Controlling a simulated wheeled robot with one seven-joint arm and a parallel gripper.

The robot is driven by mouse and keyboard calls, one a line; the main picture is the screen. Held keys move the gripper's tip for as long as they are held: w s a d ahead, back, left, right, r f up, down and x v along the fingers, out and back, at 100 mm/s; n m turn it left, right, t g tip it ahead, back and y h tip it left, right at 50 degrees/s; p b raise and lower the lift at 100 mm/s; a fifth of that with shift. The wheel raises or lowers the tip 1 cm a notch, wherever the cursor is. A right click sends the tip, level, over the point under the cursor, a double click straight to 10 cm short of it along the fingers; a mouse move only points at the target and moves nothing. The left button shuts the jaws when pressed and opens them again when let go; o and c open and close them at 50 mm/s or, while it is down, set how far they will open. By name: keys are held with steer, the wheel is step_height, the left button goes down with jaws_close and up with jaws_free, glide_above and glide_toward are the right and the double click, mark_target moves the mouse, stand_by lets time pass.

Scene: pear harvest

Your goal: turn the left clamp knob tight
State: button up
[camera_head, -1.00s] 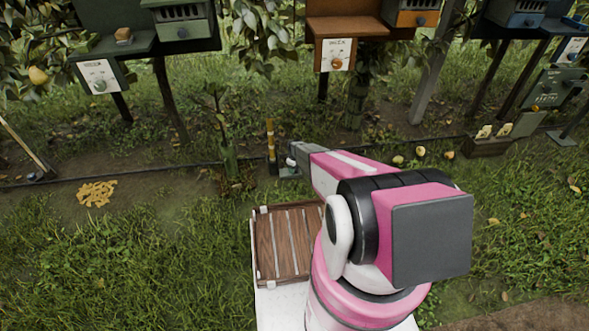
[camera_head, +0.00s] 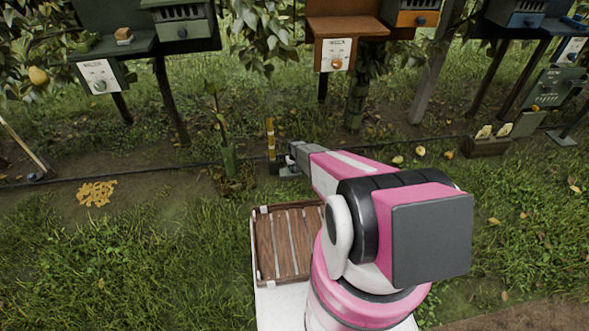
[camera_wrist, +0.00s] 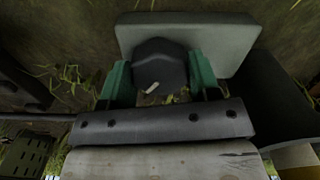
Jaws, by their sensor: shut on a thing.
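The clamp knob (camera_wrist: 160,62) is a dark, faceted block in front of a pale grey plate (camera_wrist: 222,45) in the wrist view. The green fingers of my gripper (camera_wrist: 158,72) stand on both sides of the knob, shut on it. In the head view my gripper (camera_head: 284,166) is low by the dark hose line, beside a small grey fixture (camera_head: 290,173). The knob itself is hidden there by my gripper and arm. I cannot make out a second knob.
A yellow-topped post (camera_head: 270,135) stands just left of my gripper. A slatted wooden crate (camera_head: 264,245) is in front. Stands with dial panels (camera_head: 100,76) line the back. A yellowish heap (camera_head: 96,192) lies on the left. The grass at left and right is mostly clear.

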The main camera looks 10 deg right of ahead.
steer(key=m, duration=0.5)
steer(key=shift+m, duration=0.3)
steer(key=m, duration=0.5)
steer(key=shift+m, duration=0.3)
steer(key=o, duration=0.9)
steer(key=shift+r, duration=0.1)
step_height(320, 180, up, 11)
steer(key=shift+f, duration=0.15)
steer(key=s+r+n, duration=0.3)
steer(key=s+r, duration=0.9)
steer(key=r, duration=0.1)
steer(key=s+r+n, duration=0.3)
steer(key=s+r, duration=1)
steer(key=r, duration=0.1)
steer(key=s+r+n, duration=0.3)
steer(key=s+r, duration=0.9)
steer(key=r, duration=0.1)
steer(key=shift+s+d+r, duration=0.15)
steer(key=shift+s, duration=0.1)
